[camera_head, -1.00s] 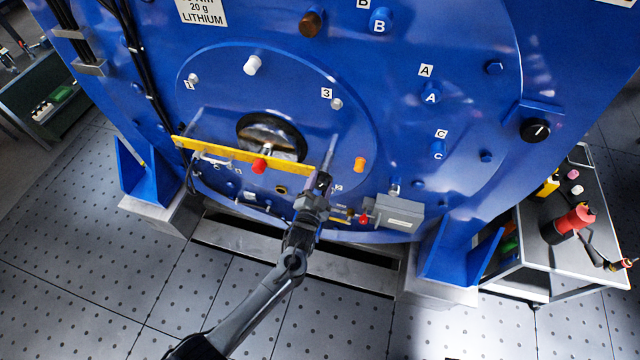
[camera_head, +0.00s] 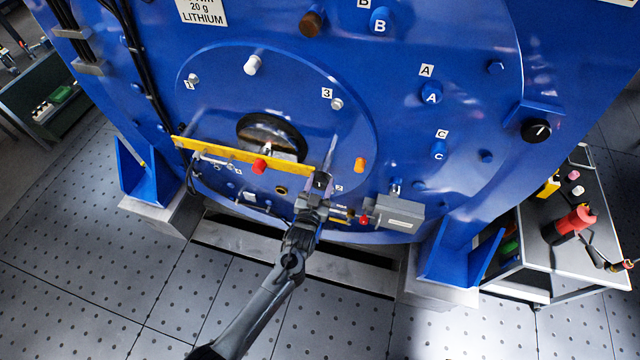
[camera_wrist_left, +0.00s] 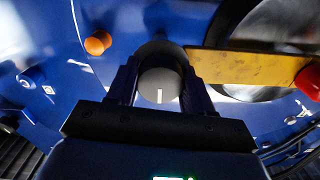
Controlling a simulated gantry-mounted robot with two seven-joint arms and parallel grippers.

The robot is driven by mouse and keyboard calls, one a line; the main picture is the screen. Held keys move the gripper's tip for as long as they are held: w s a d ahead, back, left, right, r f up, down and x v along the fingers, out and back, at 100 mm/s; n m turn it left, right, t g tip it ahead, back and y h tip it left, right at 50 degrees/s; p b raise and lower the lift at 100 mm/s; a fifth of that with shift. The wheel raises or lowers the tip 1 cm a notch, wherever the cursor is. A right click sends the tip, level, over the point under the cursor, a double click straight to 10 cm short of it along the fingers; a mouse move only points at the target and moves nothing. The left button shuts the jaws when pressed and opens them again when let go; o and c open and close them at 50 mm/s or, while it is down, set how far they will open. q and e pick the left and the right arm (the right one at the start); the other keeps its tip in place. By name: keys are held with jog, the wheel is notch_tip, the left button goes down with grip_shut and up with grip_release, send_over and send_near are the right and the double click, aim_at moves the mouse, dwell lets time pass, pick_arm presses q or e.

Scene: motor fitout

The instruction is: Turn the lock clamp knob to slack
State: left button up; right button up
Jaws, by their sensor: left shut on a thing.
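A dark round knob (camera_wrist_left: 160,80) with a short white pointer line stands on the blue machine face. In the left wrist view it sits between the two fingers of my left gripper (camera_wrist_left: 160,88), which is shut on it. The pointer line points toward the bottom of that view. In the head view my left gripper (camera_head: 321,180) is at the right end of the yellow bar and mostly hides this knob. No label for the knob is readable. My right gripper is in neither view.
The yellow bar (camera_head: 230,153) with a red knob (camera_head: 259,166) crosses the round opening beside my gripper. An orange knob (camera_head: 359,165) and a grey box (camera_head: 399,213) are to its right. Another black knob (camera_head: 535,130) is farther right. A tool cart (camera_head: 545,258) stands at right.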

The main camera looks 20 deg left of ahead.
pick_arm(q)
jog(key=shift+r, duration=0.1)
jog(key=o, duration=1)
jog(key=shift+s, duration=0.55)
jog(key=s, duration=0.6)
jog(key=s+d, duration=0.1)
jog(key=s, duration=0.2)
jog(key=shift+s, duration=0.35)
